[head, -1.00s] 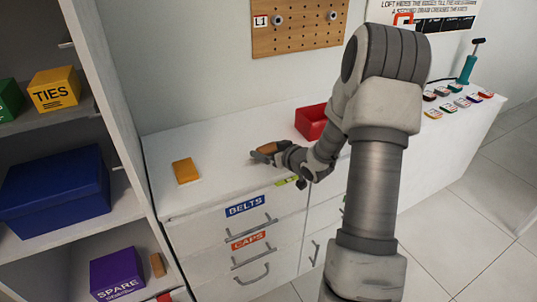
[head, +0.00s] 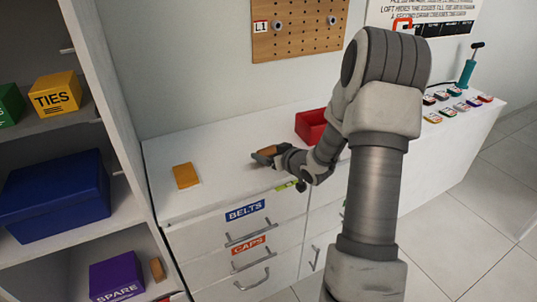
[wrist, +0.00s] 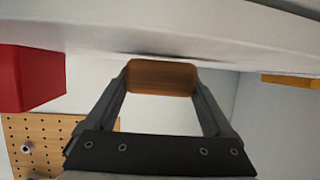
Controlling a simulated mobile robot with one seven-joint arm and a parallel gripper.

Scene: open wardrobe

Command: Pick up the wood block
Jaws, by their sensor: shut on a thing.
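The wood block (wrist: 162,77) is brown and sits between the two fingers of my gripper (wrist: 162,85) in the wrist view. Both fingers touch its sides, so the gripper is shut on it. In the head view the wood block (head: 268,150) shows at the tip of my gripper (head: 265,155), low over the white counter top. Whether the block is clear of the counter is hard to tell. My wrist and fingers hide part of it.
An orange-yellow block (head: 186,175) lies on the counter to the left. A red bin (head: 311,124) stands behind and right of my gripper. The open wardrobe (head: 118,130) rises at the left. Drawers labelled BELTS (head: 245,210) and CAPS (head: 248,244) are below the counter.

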